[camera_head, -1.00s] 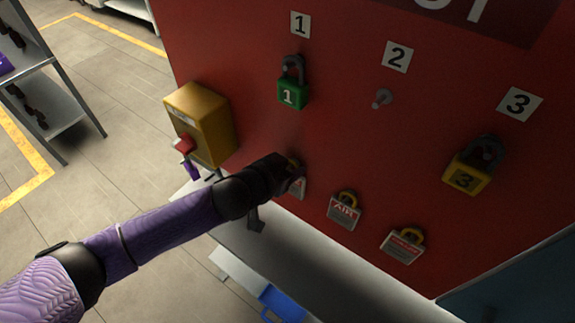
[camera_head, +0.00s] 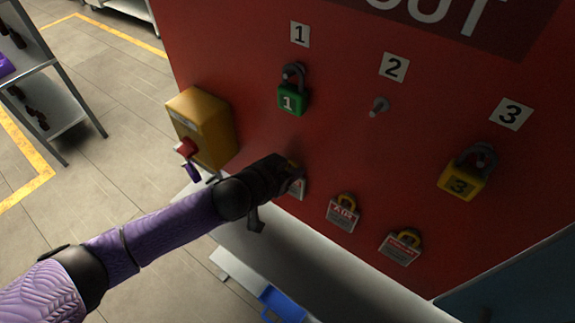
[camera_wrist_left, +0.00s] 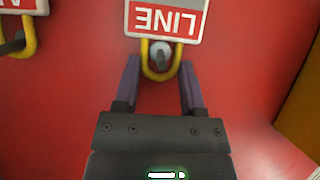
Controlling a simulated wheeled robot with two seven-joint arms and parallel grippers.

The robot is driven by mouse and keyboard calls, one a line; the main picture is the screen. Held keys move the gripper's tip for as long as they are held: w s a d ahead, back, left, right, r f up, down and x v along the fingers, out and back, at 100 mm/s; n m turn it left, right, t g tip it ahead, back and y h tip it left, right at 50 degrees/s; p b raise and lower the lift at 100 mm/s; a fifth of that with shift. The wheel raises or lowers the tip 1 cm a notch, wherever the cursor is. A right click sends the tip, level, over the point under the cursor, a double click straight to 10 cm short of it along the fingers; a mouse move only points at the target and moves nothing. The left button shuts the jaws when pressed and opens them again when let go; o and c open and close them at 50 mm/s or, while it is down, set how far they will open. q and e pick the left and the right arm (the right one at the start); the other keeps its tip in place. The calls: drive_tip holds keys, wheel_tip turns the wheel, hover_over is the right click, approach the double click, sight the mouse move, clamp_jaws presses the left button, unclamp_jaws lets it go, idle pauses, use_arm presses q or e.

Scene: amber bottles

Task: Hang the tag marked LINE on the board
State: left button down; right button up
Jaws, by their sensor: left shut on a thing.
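The tag marked LINE (camera_wrist_left: 165,20) is white and red with a yellow loop (camera_wrist_left: 147,68), and is upside down in the left wrist view. A round grey peg end shows inside the loop, against the red board (camera_wrist_left: 70,110). My left gripper (camera_head: 285,167) is at the board's lower left, its fingers (camera_wrist_left: 160,62) on either side of the loop, shut on the tag. In the head view my gripper hides most of the tag (camera_head: 298,187). My right gripper is not in view.
Two similar tags (camera_head: 343,213) (camera_head: 401,247) hang to the right. A green padlock (camera_head: 292,97) is under 1 and a yellow padlock (camera_head: 461,183) under 3. The peg (camera_head: 379,106) under 2 is bare. A yellow box (camera_head: 205,130) with a red switch juts out at left.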

use_arm(q)
drive_tip(key=s+a+p, duration=0.3)
drive_tip(key=s+a, duration=0.1)
drive_tip(key=s, duration=0.1)
drive_tip(key=shift+s, duration=0.35)
idle(0.3)
drive_tip(key=shift+f, duration=0.1)
idle(0.9)
